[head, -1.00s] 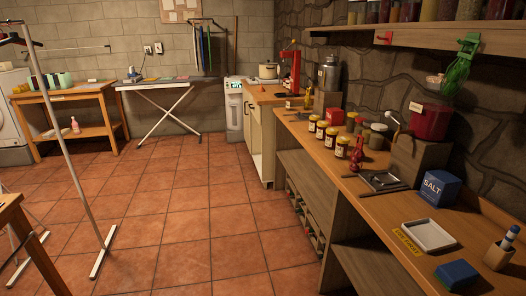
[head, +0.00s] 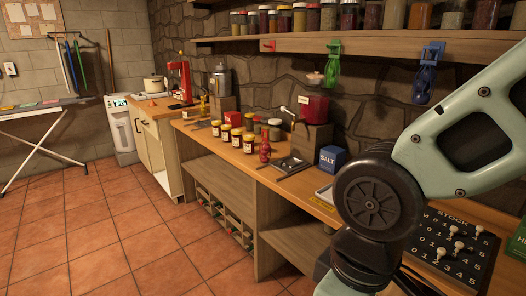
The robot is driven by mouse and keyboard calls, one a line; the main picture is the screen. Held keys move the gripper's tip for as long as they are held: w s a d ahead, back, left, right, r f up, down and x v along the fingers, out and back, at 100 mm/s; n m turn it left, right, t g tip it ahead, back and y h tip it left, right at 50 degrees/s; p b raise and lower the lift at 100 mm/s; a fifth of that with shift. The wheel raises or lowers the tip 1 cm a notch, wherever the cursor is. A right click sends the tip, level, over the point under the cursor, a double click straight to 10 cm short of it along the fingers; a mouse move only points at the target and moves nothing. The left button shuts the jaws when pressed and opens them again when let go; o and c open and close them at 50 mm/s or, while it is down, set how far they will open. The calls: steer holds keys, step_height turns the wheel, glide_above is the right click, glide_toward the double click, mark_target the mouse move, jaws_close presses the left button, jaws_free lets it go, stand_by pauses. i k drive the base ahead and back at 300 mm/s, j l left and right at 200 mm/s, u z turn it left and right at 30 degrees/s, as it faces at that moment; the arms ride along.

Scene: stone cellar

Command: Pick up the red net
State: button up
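A small red bunched thing (head: 265,149), which looks like the red net, stands on the wooden counter in the head view. It is just right of the yellow-labelled jars and beside a dark tray with a metal handle. It is too small to make out its mesh. My arm fills the right of the view, over the near part of the counter. My gripper is out of view.
Green (head: 333,66) and blue (head: 423,74) things hang from the shelf edge (head: 380,45). A board marked STOCK (head: 452,245) lies at right. The tiled floor (head: 85,235) at left is clear.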

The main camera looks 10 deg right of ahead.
mark_target(264, 151)
steer(key=i+j+z, duration=0.1)
steer(key=z, duration=0.25)
steer(key=i+j+z, duration=0.1)
steer(key=z, duration=0.25)
steer(key=i+j+z, duration=0.15)
steer(key=j, duration=0.2)
steer(key=i+j+z, duration=0.15)
steer(key=j, duration=0.15)
steer(key=i+j+z, duration=0.15)
steer(key=j, duration=0.25)
steer(key=i+j+z, duration=0.15)
steer(key=j, duration=0.2)
steer(key=i+j, duration=0.15)
steer(key=j, duration=0.35)
steer(key=i+j, duration=0.1)
steer(key=j, duration=0.35)
steer(key=i+j, duration=0.15)
steer(key=j, duration=0.35)
steer(key=i+j+z, duration=0.1)
steer(key=j, duration=0.4)
steer(key=i+j, duration=0.1)
steer(key=j, duration=0.4)
